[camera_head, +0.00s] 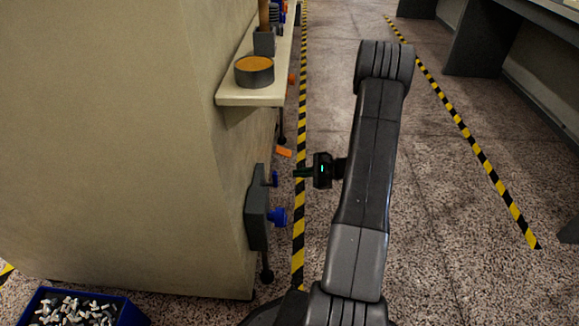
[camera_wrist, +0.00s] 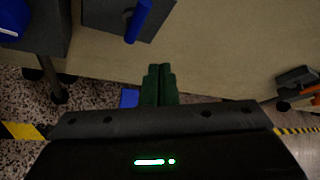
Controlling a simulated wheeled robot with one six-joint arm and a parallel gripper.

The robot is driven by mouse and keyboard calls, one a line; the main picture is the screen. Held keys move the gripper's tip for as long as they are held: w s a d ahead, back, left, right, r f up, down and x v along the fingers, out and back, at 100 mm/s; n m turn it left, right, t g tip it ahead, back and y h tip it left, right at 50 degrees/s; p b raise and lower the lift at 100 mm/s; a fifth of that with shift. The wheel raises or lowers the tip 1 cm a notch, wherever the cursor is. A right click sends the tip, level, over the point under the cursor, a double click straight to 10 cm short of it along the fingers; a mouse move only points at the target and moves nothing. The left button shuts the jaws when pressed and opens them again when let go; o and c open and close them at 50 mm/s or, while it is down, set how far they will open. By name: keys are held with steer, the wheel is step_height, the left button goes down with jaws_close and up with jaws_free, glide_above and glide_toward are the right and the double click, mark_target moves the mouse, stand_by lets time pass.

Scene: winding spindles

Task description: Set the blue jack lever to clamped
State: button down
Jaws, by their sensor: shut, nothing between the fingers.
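The blue lever (camera_head: 275,179) sticks out near the top of a grey housing (camera_head: 257,210) on the side of the beige machine. In the wrist view a slim blue lever (camera_wrist: 138,20) stands slanted on a dark grey plate (camera_wrist: 110,12) at the top edge, its upper end cut off. My gripper (camera_head: 299,173) is right of the lever in the head view, apart from it. Its green fingers (camera_wrist: 159,82) are together and empty in the wrist view, below the lever in the picture. No clamped marking is readable.
A blue knob (camera_head: 279,217) projects lower on the housing. An orange lever (camera_head: 284,152) sits farther along the machine. A shelf (camera_head: 250,99) overhangs, holding a round grey pot (camera_head: 254,72). A blue bin (camera_head: 128,313) stands on the floor. The aisle at right is clear.

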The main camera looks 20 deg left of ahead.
steer(key=shift+s+d+p, duration=0.2)
steer(key=shift+s+d, duration=0.05)
steer(key=shift+d, duration=0.8)
steer(key=shift+s+d+p, duration=0.15)
steer(key=shift+s+d, duration=0.05)
steer(key=shift+d, duration=0.8)
steer(key=shift+a, duration=0.1)
